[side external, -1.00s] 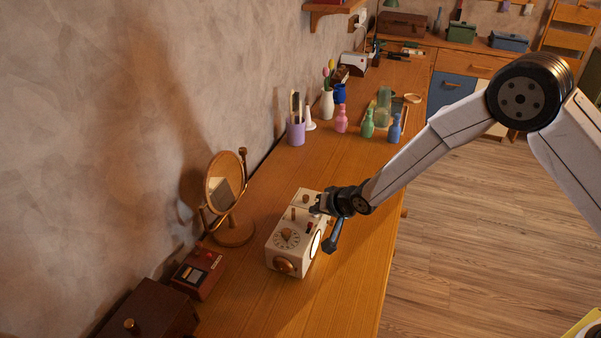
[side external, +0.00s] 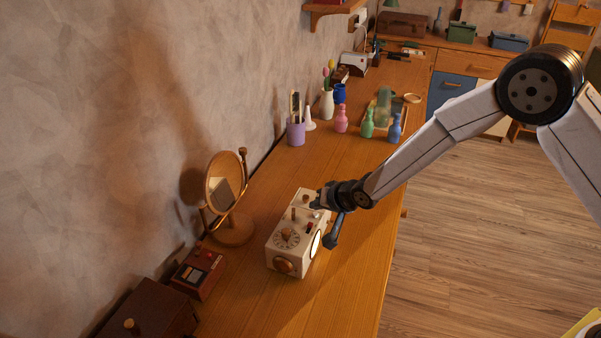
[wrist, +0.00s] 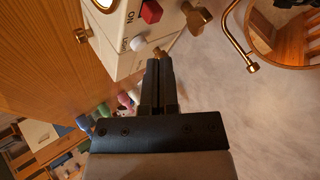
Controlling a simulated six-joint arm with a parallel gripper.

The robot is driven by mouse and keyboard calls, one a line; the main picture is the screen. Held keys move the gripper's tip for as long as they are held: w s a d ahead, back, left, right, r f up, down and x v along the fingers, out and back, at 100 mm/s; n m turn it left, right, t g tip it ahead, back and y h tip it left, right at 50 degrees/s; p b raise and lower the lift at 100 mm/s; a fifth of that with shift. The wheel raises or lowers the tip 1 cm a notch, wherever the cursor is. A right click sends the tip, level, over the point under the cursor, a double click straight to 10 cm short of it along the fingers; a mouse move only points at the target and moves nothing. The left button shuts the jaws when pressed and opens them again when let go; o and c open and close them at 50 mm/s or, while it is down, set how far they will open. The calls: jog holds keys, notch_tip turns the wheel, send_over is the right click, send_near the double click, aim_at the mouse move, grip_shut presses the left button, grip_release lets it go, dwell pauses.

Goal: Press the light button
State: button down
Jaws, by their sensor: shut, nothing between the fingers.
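A cream-white box (side external: 292,240) with a dial, knobs and buttons stands on the wooden desk. In the wrist view its panel (wrist: 122,30) shows a red button (wrist: 151,11) and a round white button (wrist: 137,43) beside small lettering too small to read surely. I cannot tell which one is the light button. My gripper (side external: 319,203) is at the box's far right top. In the wrist view my gripper (wrist: 160,64) is shut and empty, its tips close to a brass knob (wrist: 159,52) and just beside the white button. Contact cannot be told.
A round mirror (side external: 225,185) stands left of the box. A dark red device (side external: 198,272) and a brown box (side external: 150,310) sit at the front left. Bottles (side external: 367,124), a brush cup (side external: 296,132) and vases stand farther back. The desk between is clear.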

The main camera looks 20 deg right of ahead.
jog(key=shift+r, duration=0.1)
jog(key=shift+r, duration=2.45)
jog(key=shift+s+d, duration=0.1)
jog(key=shift+d, duration=0.1)
jog(key=s+d+r+n+g+h, duration=0.1)
jog(key=s+d+g, duration=0.1)
jog(key=s+d, duration=0.4)
jog(key=s+d+r+n+g+h, duration=0.1)
jog(key=s+d, duration=0.4)
jog(key=s, duration=0.7)
jog(key=s+d+r+n+g+h, duration=0.1)
jog(key=s+d+r+n+g, duration=0.1)
jog(key=s+d, duration=0.4)
jog(key=s+r+g, duration=0.1)
jog(key=s, duration=0.2)
jog(key=shift+s+d+n, duration=0.2)
jog(key=shift+d+n, duration=0.15)
jog(key=shift+n, duration=0.05)
